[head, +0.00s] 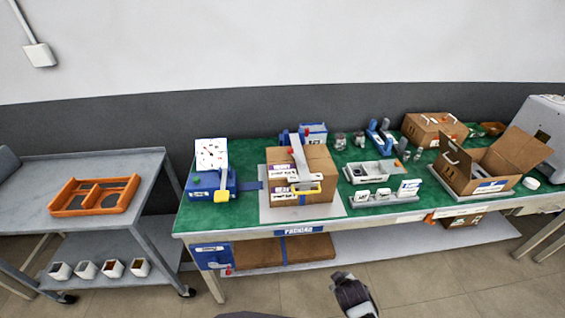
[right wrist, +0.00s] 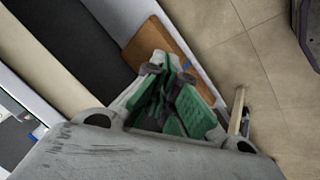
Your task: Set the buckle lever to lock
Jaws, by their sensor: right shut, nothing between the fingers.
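A brown cardboard box (head: 318,160) stands on a pale mat on the green-topped bench, with a light grey strap or arm (head: 299,158) running over it. My right gripper (head: 345,279) is below the bench's front edge, away from the box. In the right wrist view its green-padded fingers (right wrist: 166,72) are shut and empty. My left gripper is out of view.
The green bench (head: 240,218) also holds an open carton (head: 490,168), a closed carton (head: 434,130) and small trays (head: 372,172). A lower shelf holds flat cardboard (head: 258,253). A grey cart (head: 40,190) with an orange tray (head: 95,195) stands left. The floor in front is clear.

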